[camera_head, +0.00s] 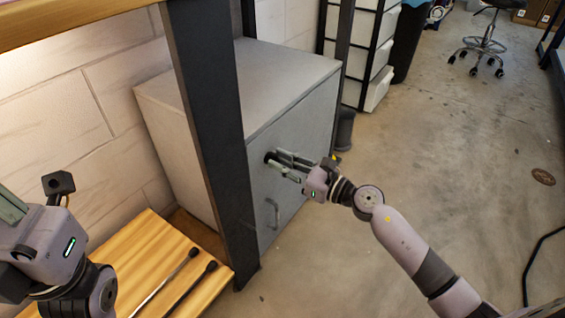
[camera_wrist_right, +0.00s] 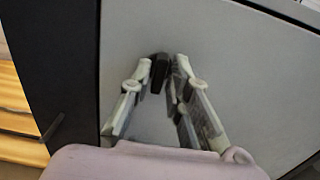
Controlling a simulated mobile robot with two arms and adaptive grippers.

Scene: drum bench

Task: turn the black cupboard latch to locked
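The grey cupboard (camera_head: 300,110) stands beside a dark post. Its black latch (camera_head: 268,157) is on the front door; in the right wrist view the latch (camera_wrist_right: 160,68) points roughly upright, tilted a little. My right gripper (camera_head: 283,164) reaches the door from the right. In the wrist view its fingertips (camera_wrist_right: 163,66) lie on either side of the latch, with a narrow gap visible; contact cannot be made out. The latch's base is partly hidden. My left gripper (camera_head: 10,207) is at the left edge, cut off by the frame, away from the cupboard.
A door handle (camera_head: 272,213) sits below the latch. The dark post (camera_head: 212,130) stands left of the door. A wooden bench (camera_head: 150,255) with two thin black-tipped sticks (camera_head: 175,275) lies lower left. White drawers (camera_head: 375,90) stand behind.

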